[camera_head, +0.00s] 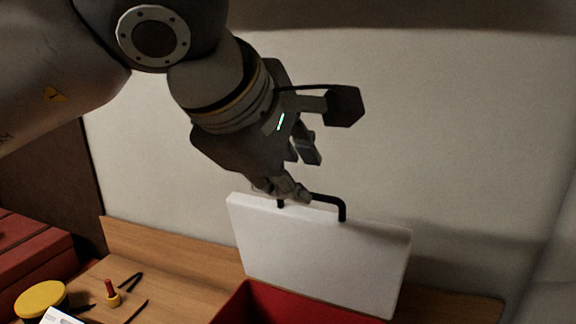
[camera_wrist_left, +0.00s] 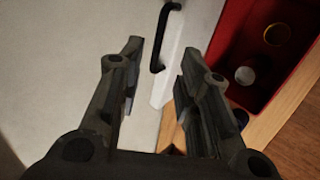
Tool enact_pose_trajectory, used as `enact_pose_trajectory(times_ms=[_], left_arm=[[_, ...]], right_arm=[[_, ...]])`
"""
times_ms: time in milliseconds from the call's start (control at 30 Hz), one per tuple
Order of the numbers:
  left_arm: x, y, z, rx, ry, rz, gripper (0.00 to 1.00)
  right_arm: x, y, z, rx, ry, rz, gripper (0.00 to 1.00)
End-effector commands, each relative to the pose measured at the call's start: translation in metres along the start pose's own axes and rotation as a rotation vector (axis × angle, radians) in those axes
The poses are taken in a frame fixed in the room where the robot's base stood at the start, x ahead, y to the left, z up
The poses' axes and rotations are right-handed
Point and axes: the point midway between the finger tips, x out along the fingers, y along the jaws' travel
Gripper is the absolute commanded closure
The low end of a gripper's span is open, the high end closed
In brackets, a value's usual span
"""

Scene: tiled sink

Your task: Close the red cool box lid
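The cool box lid (camera_head: 320,258) is a white slab standing upright, open, at the back of the red cool box (camera_head: 290,305). A black handle (camera_head: 330,203) rises from its top edge. My left gripper (camera_head: 305,170) comes in from above at the lid's top edge, its lower finger beside or overlapping the handle's left end; contact is unclear. In the left wrist view the two fingers (camera_wrist_left: 160,62) are apart and empty, with the handle (camera_wrist_left: 160,40) and lid edge (camera_wrist_left: 178,75) beyond them. The box's red interior (camera_wrist_left: 262,50) shows at right. My right gripper is not in view.
A pale wall (camera_head: 430,130) rises close behind the lid. On the wooden counter (camera_head: 175,265) at left lie a yellow round lid (camera_head: 40,298), a small red and yellow item (camera_head: 111,293) and thin dark pieces. Small round items lie inside the box.

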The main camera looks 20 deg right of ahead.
Motion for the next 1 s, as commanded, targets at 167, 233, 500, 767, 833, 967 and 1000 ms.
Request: enact_pose_trajectory(times_ms=[167,233,500,767,833,967,1000], left_arm=[[0.006,0.001,-0.004,0.005,0.026,0.003,0.68],[0.013,0.001,-0.004,0.004,0.025,0.001,0.68],[0.045,0.001,-0.004,0.004,0.021,0.001,0.68],[0.077,-0.001,-0.004,0.003,0.02,0.002,0.68],[0.085,-0.001,-0.005,0.003,0.02,0.001,0.68],[0.098,0.0,-0.005,0.004,0.02,0.002,0.68],[0.101,0.0,-0.005,0.004,0.02,0.002,0.68]], right_arm=[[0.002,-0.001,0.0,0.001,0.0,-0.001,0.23],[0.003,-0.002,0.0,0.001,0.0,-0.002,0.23],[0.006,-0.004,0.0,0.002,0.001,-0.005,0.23],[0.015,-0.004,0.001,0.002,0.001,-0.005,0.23],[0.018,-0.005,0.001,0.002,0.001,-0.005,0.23],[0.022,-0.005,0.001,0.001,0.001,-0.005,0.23],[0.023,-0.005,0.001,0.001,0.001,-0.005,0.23]])
